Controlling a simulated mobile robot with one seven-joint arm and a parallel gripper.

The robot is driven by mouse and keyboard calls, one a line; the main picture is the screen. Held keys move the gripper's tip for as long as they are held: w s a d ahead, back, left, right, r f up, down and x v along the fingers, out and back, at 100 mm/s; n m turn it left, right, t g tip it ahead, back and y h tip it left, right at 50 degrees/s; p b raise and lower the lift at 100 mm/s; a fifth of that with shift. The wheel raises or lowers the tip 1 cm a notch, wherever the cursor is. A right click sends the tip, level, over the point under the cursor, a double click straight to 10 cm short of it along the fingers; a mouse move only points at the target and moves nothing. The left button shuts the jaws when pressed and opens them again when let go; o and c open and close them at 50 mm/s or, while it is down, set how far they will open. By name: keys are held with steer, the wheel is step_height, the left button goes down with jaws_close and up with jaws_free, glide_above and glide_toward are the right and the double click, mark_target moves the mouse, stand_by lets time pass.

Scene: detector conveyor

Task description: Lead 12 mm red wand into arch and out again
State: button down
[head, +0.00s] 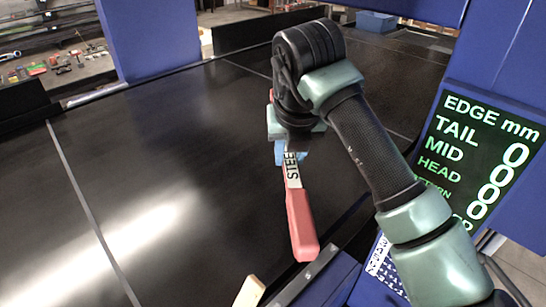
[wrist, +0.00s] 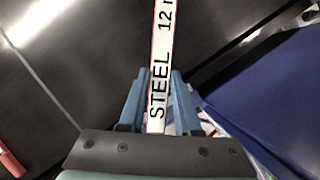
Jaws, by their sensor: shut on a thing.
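The red wand (head: 301,222) has a white label reading STEEL and slants over the dark belt, its red end toward the near edge. My gripper (head: 290,152) is shut on it at the label, above the belt; my arm hides part of the far end. In the wrist view the label (wrist: 162,50) reads STEEL 12 and runs up between the two blue fingers of my gripper (wrist: 158,85).
The dark conveyor belt (head: 110,175) is mostly clear. A screen (head: 478,160) on the right reads EDGE mm, with zeros for TAIL, MID and HEAD. A blue box (head: 375,22) stands at the back. A pale block (head: 250,292) is at the near edge.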

steer(key=w+d+p, duration=0.3)
steer(key=w+d, duration=0.3)
steer(key=s+a+b, duration=0.8)
steer(key=s+a, duration=2)
steer(key=shift+s+a, duration=0.15)
steer(key=shift+a, duration=0.05)
stand_by(0.3)
stand_by(0.5)
